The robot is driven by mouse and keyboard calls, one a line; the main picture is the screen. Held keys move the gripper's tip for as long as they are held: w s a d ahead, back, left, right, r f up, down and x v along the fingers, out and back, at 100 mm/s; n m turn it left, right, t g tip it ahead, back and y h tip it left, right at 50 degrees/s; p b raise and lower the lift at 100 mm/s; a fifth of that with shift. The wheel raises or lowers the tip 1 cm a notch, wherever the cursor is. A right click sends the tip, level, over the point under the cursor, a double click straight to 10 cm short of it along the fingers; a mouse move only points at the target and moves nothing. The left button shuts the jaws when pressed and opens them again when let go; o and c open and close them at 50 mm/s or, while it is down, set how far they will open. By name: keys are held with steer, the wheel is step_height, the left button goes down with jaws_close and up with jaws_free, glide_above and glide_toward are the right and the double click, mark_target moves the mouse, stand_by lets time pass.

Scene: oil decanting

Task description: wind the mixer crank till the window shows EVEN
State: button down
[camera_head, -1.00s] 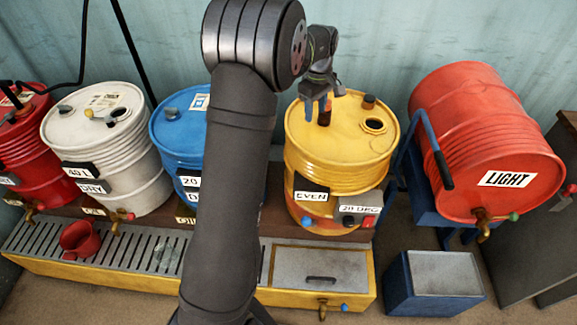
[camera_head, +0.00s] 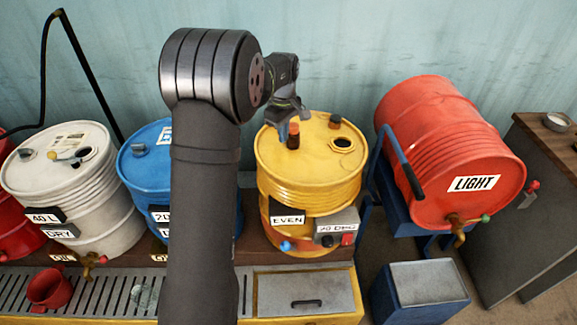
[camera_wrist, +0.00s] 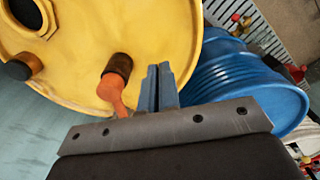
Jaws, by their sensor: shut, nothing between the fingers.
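The yellow mixer drum (camera_head: 330,180) stands upright, with a black-framed window (camera_head: 287,219) on its front reading EVEN. The crank's dark brown grip (camera_head: 293,134) stands on the drum top near its left side. In the wrist view the grip (camera_wrist: 119,67) joins an orange crank part (camera_wrist: 109,92). My gripper (camera_head: 281,122) is over the back left of the drum top, close beside the crank grip. In the wrist view the fingers of my gripper (camera_wrist: 158,72) are together and empty, apart from the grip.
A blue drum (camera_head: 143,165) and a white drum (camera_head: 95,190) stand to the left. A red drum labelled LIGHT (camera_head: 450,140) lies on a blue stand at the right. An open hole (camera_head: 342,144) and a dark cap (camera_head: 335,121) are on the yellow drum top.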

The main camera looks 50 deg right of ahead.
steer(key=d+m+t+y, duration=0.8)
steer(key=d+m+t, duration=0.6)
steer(key=d+t, duration=0.2)
steer(key=x, duration=0.9)
steer(key=shift+w+a+r, duration=0.15)
steer(key=shift+w+a, duration=0.25)
steer(key=shift+a, duration=0.05)
